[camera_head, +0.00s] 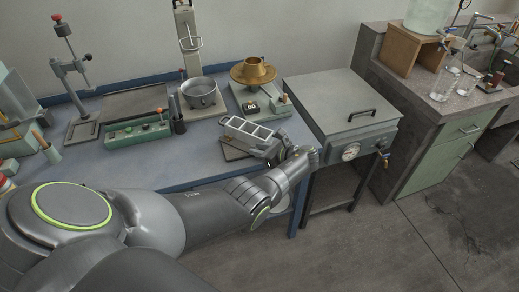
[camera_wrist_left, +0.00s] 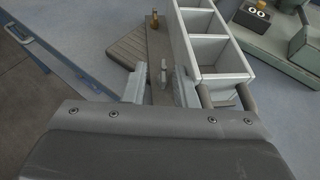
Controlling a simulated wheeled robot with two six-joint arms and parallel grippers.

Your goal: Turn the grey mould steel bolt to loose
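The grey mould, a three-compartment block (camera_head: 253,133), sits on a dark plate at the front right of the blue bench. In the left wrist view its pale open compartments (camera_wrist_left: 207,50) fill the upper middle. A small upright steel bolt handle (camera_wrist_left: 165,74) stands on the grey strip along the mould's side. My left gripper (camera_head: 298,155) is at the mould's right end. In the left wrist view its two fingers (camera_wrist_left: 158,88) are apart, with the steel bolt handle showing in the gap between and beyond them. I cannot tell if they touch it. My right gripper is not in view.
A brass fitting (camera_wrist_left: 154,20) stands farther along the strip. Behind the mould is a scale with a brass pan (camera_head: 253,73); left of it is a grey pot (camera_head: 200,93). A grey lidded cabinet (camera_head: 342,103) with a gauge stands close right of my gripper.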

